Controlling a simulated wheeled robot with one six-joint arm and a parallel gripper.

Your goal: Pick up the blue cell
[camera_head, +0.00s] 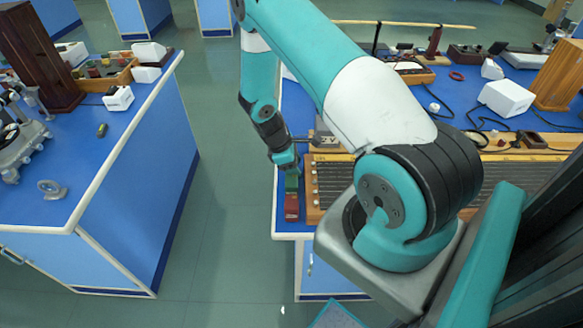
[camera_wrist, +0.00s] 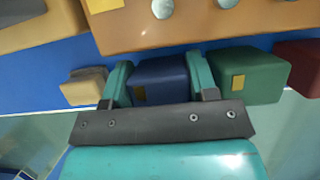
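The blue cell (camera_wrist: 160,80) is a dark blue block with a small yellow patch. In the wrist view it sits between the two teal fingers of my gripper (camera_wrist: 160,84). It fills the space between them, with no clear gap on either side; whether the fingers press on it I cannot tell. It stands level with its neighbours. In the head view my gripper (camera_head: 285,160) is low at the left edge of the right bench, and the blue cell is hidden there.
A green cell (camera_wrist: 250,76) stands close to the right finger, with a red block (camera_wrist: 302,64) beyond it. A tan block (camera_wrist: 85,88) lies left of the left finger. A wooden unit (camera_wrist: 190,30) runs close behind the cells. The floor aisle (camera_head: 225,190) is clear.

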